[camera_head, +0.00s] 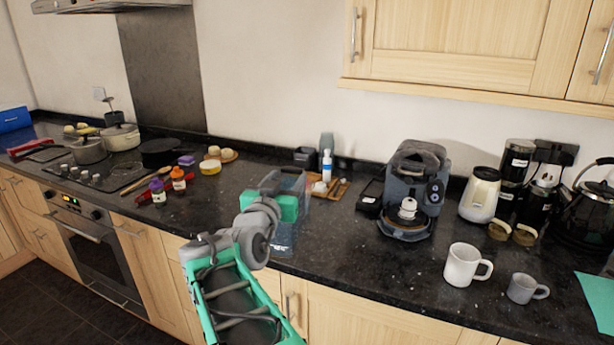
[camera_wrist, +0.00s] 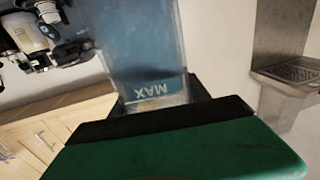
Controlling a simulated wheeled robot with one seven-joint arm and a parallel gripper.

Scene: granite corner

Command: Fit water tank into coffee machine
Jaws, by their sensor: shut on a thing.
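The water tank (camera_head: 282,241) is a clear, bluish box, held above the dark counter left of the coffee machine. It looks roughly upright in the head view. My gripper (camera_head: 286,207), with green jaws, is shut on it. In the wrist view, the tank (camera_wrist: 150,45) rises from between the jaws (camera_wrist: 165,115), and its MAX mark reads upside down. The coffee machine (camera_head: 430,165) is dark grey and stands on the counter to the right, apart from the tank. Its rear is hidden from the head camera.
A wooden tray (camera_head: 337,190) with bottles stands between tank and machine, near the wall. A white mug (camera_head: 463,265) and a grey mug (camera_head: 524,288) stand right of the machine, near the front edge. A cream grinder (camera_head: 480,194) is farther back. Counter before the machine is clear.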

